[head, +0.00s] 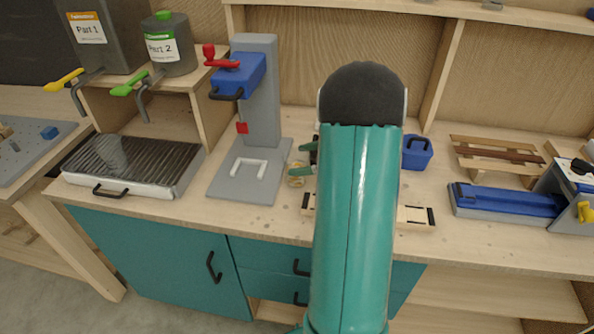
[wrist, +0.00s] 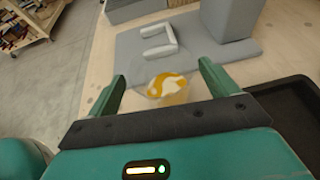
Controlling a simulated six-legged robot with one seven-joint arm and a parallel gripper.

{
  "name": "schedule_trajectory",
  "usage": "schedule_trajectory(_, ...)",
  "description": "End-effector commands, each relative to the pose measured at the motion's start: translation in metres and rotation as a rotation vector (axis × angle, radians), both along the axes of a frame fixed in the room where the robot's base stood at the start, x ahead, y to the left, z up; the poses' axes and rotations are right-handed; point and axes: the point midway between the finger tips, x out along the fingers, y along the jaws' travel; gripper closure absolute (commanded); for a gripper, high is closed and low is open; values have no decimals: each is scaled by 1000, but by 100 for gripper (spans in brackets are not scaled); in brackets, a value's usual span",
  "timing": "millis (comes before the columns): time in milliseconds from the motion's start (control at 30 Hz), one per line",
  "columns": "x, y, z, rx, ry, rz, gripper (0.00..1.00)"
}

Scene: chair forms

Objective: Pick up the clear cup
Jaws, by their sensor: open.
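The clear cup (wrist: 168,88) stands on the wooden bench, with white and orange-yellow contents showing inside it. In the wrist view it is between the two green fingers of my gripper (wrist: 160,76), with room on both sides. The fingers are spread open and do not appear to touch it. In the head view the cup (head: 297,179) is small, just left of my arm and partly covered by the fingers of my gripper (head: 303,159).
A grey press stand (head: 262,110) with a blue head and red handle stands beside the cup. A grill-topped tray (head: 133,164) is further left. A blue bin (head: 416,152) is right of my arm. A black tray (wrist: 292,108) is right in the wrist view.

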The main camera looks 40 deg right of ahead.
Motion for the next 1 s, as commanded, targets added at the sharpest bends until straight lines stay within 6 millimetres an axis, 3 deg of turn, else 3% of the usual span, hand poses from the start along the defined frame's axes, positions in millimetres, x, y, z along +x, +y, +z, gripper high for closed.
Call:
schedule_trajectory(133,16,10,-7,1,1,4,14)
schedule_trajectory(367,17,10,-8,1,0,2,16)
schedule_trajectory(500,17,10,-7,0,0,2,44)
schedule_trajectory(567,17,10,-8,0,0,2,52)
schedule_trajectory(1000,17,9,-2,-1,-2,3,52)
